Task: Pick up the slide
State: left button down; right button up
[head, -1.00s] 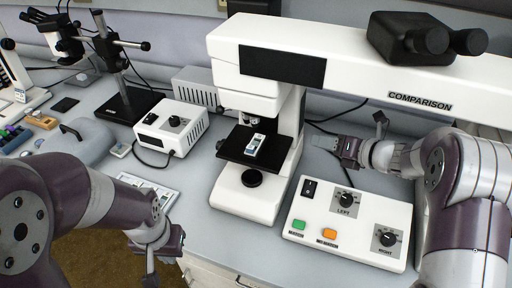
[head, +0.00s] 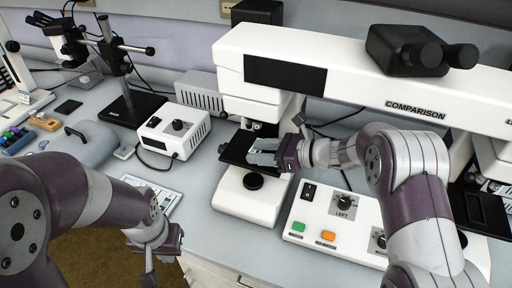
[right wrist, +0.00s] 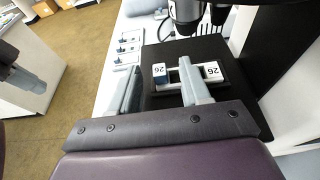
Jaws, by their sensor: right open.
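My right gripper (right wrist: 162,67) is open over the stage. One finger crosses in front of the slide's middle, and the other is off to the slide's left. I cannot tell whether either finger touches it. In the head view my right gripper (head: 263,148) covers most of the slide. My left gripper (head: 163,250) hangs low by the bench's front edge, away from the stage; its fingers are unclear.
The black stage (head: 232,152) sits under the white comparison microscope (head: 228,75), with objectives (right wrist: 185,10) close above. The control box (head: 312,222) stands right of the base. A white power box (head: 172,130) stands to the left. A tray of slides (head: 160,199) lies front left.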

jog(key=shift+a, duration=0.15)
jog(key=shift+c, duration=0.9)
grip_shut()
jog(key=shift+r, duration=0.1)
